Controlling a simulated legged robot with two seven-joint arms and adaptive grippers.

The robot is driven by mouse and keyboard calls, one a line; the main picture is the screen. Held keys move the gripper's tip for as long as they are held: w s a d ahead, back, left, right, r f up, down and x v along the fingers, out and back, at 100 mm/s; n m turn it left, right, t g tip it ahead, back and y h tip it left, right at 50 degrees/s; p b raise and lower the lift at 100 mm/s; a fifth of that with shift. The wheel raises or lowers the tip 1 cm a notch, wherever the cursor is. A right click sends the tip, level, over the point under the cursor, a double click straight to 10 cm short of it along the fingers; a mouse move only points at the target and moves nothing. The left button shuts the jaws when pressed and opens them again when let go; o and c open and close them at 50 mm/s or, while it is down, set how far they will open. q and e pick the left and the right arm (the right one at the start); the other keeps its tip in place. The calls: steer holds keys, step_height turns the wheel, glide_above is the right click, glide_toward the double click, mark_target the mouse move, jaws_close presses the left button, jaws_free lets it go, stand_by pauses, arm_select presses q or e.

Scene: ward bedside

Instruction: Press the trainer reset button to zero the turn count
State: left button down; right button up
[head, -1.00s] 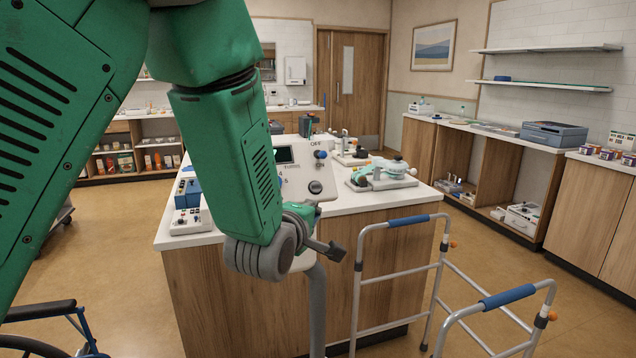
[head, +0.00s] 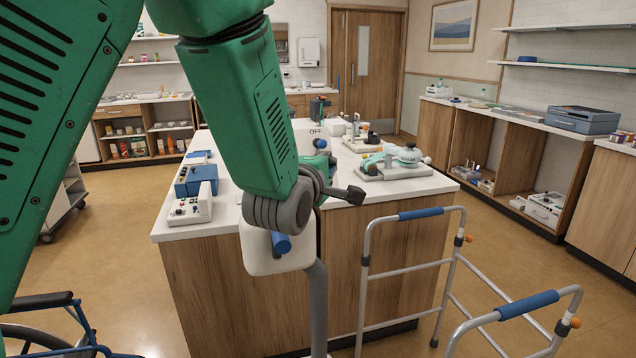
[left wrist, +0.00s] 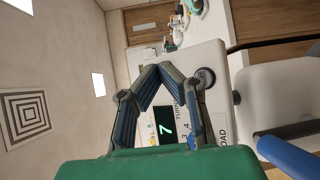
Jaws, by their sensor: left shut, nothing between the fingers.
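The trainer is a white box with a sloped panel (left wrist: 210,56). In the left wrist view its dark display (left wrist: 165,122) shows a 7, with a partly hidden "TURN" label beside it. A dark round fitting (left wrist: 207,77) sits on the panel; I cannot tell whether it is the reset button. A blue dial (left wrist: 195,134) with numbers and a "LOAD" label is partly behind a finger. My left gripper (left wrist: 160,69) is shut and empty, in front of the panel; contact cannot be judged.
The trainer stands on a white-topped counter (head: 222,219). A blue and white device (head: 195,182) is left of my arm, and a scale-like device (head: 397,163) is on the right. A walking frame (head: 408,270) stands in front at right, a wheelchair (head: 45,325) at lower left.

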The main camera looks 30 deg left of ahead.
arm_select(q)
steer(key=w+a+f+b, duration=0.3)
steer(key=a+f, duration=0.1)
steer(key=a, duration=0.1)
steer(key=shift+w+a+f, duration=0.2)
steer(key=shift+w+f, duration=0.15)
steer(key=shift+w, duration=0.05)
steer(key=shift+d, duration=0.15)
steer(key=shift+a, duration=0.25)
steer(key=shift+d, duration=0.15)
stand_by(0.4)
stand_by(0.3)
steer(key=shift+w+a+f, duration=0.2)
steer(key=shift+a, duration=0.1)
